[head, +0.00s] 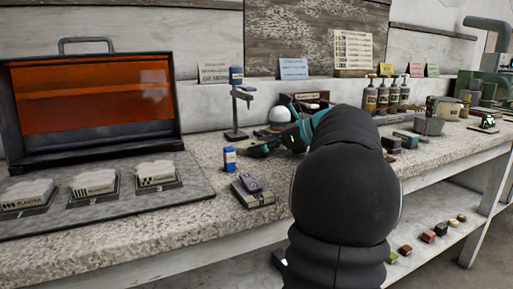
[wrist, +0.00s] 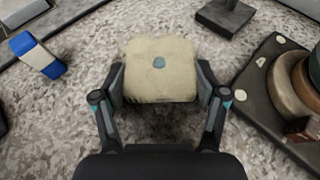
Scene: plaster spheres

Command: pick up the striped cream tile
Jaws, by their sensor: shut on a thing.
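In the wrist view a cream tile (wrist: 160,58) with a rough face and one teal dot sits between the fingers of my gripper (wrist: 160,88). Both fingers press on its left and right sides. I see no stripes on the face turned to me. Whether the tile touches the worktop is unclear.
A dark tray (wrist: 262,92) with stacked rings lies close on the right. A stand's dark base (wrist: 225,16) is behind.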

